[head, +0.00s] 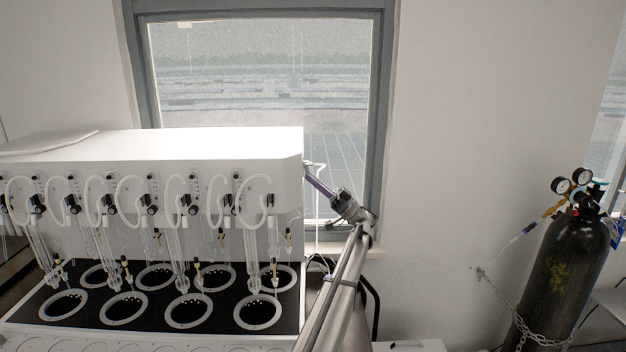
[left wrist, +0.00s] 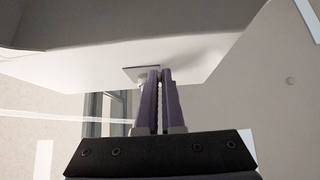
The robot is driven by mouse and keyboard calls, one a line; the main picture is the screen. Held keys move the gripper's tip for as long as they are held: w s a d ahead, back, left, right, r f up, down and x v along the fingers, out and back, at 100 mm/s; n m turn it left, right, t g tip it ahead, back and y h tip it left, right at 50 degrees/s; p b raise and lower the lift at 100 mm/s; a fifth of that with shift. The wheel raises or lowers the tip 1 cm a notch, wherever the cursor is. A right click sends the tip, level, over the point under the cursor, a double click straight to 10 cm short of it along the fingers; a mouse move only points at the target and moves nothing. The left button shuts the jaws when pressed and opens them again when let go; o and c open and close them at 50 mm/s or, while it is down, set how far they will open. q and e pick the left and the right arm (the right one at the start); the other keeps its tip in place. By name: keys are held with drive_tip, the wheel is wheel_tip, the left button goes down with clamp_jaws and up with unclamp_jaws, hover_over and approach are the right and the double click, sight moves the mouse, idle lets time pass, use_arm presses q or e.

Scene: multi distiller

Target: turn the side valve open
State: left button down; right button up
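The white distiller (head: 225,147) stands at the left of the head view. My left gripper (head: 312,177) reaches its right side wall, with purple fingers pointing up and left. In the left wrist view, the fingers of my left gripper (left wrist: 160,72) are nearly together, with a thin gap between them. Their tips are at the side valve, whose dark-edged plate (left wrist: 135,69) and pale body show just left of the tips. The fingers appear closed on the valve's thin handle, which they mostly hide. My right gripper is not in view.
Several glass columns and tubes line the distiller's front, above a black deck with round ringed wells (head: 123,309). A window (head: 345,150) is behind my left arm. A chained dark gas cylinder (head: 570,260) with gauges stands at right. Bare wall (head: 460,130) lies between.

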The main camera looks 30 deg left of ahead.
use_arm(q)
drive_tip(key=shift+w+d+r+t+h+p, duration=0.3)
drive_tip(key=shift+t+h+p, duration=0.45)
drive_tip(key=shift+p, duration=1.25)
drive_tip(key=shift+w+d+r+t+h+p, duration=0.1)
drive_tip(key=shift+d+r+t+h+p, duration=0.25)
drive_tip(key=shift+h+p, duration=1.15)
drive_tip(key=shift+w+d+r+t+h+p, duration=0.15)
drive_tip(key=shift+r+t+h+p, duration=0.4)
drive_tip(key=shift+p, duration=1.95)
drive_tip(key=shift+f, duration=0.25)
drive_tip(key=c, duration=1)
unclamp_jaws()
drive_tip(key=shift+c, duration=0.2)
